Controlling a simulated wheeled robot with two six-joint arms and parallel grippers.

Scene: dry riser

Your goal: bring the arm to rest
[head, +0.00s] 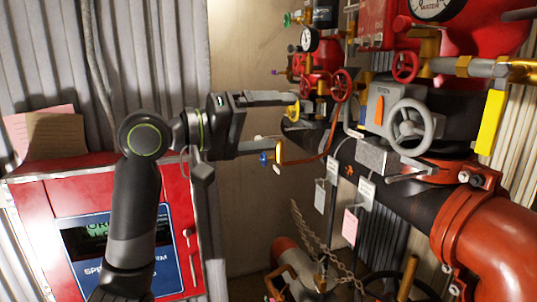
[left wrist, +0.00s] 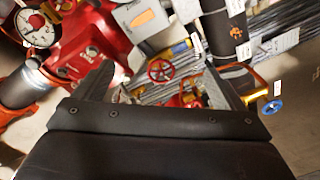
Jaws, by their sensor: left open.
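My left gripper (head: 288,121) is open in the head view, its two grey fingers one above the other and pointing right toward the valve pipework. I see nothing held between them. A yellow handle (head: 293,109) shows near the upper fingertip, and a small blue knob (head: 263,158) and a yellow-orange lever (head: 279,151) near the lower one; I cannot tell whether they touch. In the left wrist view the open fingers (left wrist: 160,78) stand apart, with a red handwheel (left wrist: 161,70) beyond the gap. My right gripper is not in view.
The pipework holds a red handwheel (head: 341,86), a grey handwheel (head: 411,121), a gauge (head: 310,40), hanging tags (head: 350,226) and a large orange-red pipe (head: 492,240). A chain (head: 318,238) hangs below. A red cabinet (head: 35,210) stands left. The beige wall (head: 245,215) area below the gripper looks clear.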

